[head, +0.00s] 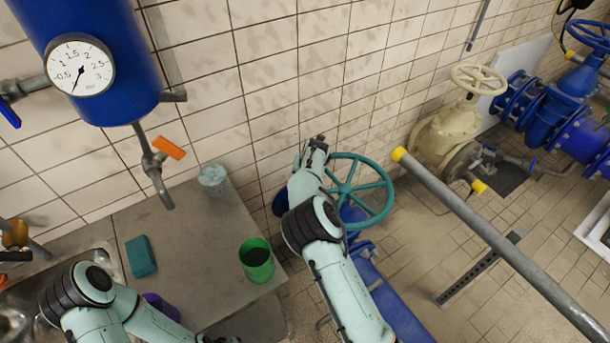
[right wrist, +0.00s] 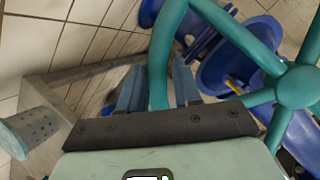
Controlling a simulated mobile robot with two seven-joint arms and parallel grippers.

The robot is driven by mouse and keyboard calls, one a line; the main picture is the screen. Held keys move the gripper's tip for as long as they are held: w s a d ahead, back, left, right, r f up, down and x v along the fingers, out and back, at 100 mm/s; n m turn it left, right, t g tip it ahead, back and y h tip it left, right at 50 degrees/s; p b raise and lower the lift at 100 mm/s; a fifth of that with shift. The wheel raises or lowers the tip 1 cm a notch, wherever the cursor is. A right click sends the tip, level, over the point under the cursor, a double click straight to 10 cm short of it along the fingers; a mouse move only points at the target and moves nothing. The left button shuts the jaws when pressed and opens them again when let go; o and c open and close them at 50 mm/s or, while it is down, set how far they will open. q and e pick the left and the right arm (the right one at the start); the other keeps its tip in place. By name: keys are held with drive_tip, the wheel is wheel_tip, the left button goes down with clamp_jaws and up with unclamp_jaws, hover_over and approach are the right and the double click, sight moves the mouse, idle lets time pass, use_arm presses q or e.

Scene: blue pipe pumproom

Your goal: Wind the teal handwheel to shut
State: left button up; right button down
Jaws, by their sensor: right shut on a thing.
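The teal handwheel (head: 388,190) sits on a blue valve in the middle of the head view, its spokes meeting at a central hub. My right gripper (head: 314,152) is at the wheel's left rim, partly hiding it. In the right wrist view, the rim (right wrist: 160,60) passes between the two fingers of my right gripper (right wrist: 158,90), which is shut on it. The hub (right wrist: 296,88) shows to the right there. My left arm is low at the left of the head view; its gripper (head: 218,339) is mostly cut off at the bottom edge.
A grey counter (head: 185,235) left of the wheel holds a green cup (head: 257,262), a teal block (head: 141,256), a perforated pale cup (head: 212,178) and a purple item (head: 160,305). A grey rail with yellow end (head: 480,225) runs right of the wheel, near a cream valve (head: 447,130).

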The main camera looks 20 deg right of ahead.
drive_tip(key=shift+w+r, duration=0.3)
drive_tip(key=c, duration=0.8)
unclamp_jaws()
drive_tip(key=shift+f, duration=0.15)
drive_tip(key=shift+s, duration=0.1)
drive_tip(key=v, duration=1.3)
drive_tip(key=shift+s, duration=0.1)
